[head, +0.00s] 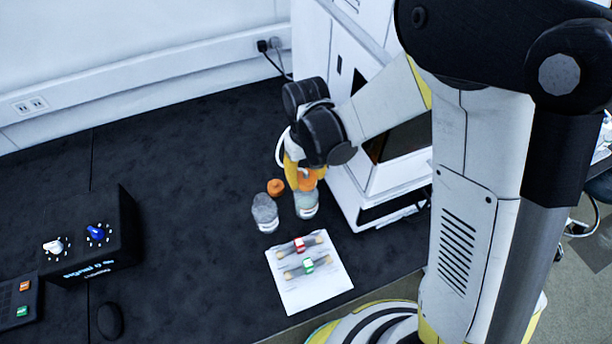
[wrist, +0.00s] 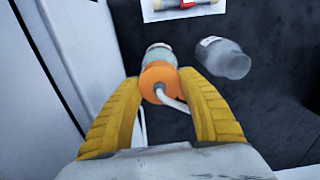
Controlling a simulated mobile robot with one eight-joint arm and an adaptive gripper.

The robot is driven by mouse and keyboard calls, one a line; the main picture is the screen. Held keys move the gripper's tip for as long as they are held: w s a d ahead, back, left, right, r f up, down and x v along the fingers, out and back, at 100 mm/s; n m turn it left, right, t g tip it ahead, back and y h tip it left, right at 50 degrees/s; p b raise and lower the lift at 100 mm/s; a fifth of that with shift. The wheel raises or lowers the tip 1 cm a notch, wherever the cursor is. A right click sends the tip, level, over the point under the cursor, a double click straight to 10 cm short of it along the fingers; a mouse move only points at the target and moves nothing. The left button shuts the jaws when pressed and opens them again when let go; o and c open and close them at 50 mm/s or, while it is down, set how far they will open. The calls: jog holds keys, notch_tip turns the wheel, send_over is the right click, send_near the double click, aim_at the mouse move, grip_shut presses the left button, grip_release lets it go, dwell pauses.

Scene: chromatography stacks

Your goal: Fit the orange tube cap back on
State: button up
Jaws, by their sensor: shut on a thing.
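My gripper (head: 301,180) is shut on an orange tube cap (wrist: 159,75), with its yellow fingers (wrist: 162,86) on either side. A white tube runs from the cap back toward my wrist. The cap is at the top of a clear bottle with pale green contents (head: 306,206), which also shows in the wrist view (wrist: 159,52). The bottle stands upright on the black bench. I cannot tell whether the cap is fully seated on it. Another orange cap (head: 276,187) lies loose on the bench to the left.
A grey bottle (head: 265,214) without an orange cap stands close on the left. A white sheet (head: 317,291) with two columns lies in front. A white instrument stack (head: 385,178) is close on the right. A black control box (head: 100,240) stands far left.

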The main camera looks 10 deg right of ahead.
jog(key=shift+f, duration=0.1)
jog(key=shift+f+b, duration=0.9)
jog(key=shift+b, duration=0.05)
jog(key=shift+f, duration=0.15)
jog(key=shift+f+b, duration=0.35)
jog(key=shift+b, duration=0.15)
jog(key=o, duration=1.7)
jog(key=shift+c, duration=0.2)
jog(key=shift+r, duration=0.15)
jog(key=shift+r+p, duration=2.5)
jog(key=shift+r, duration=0.95)
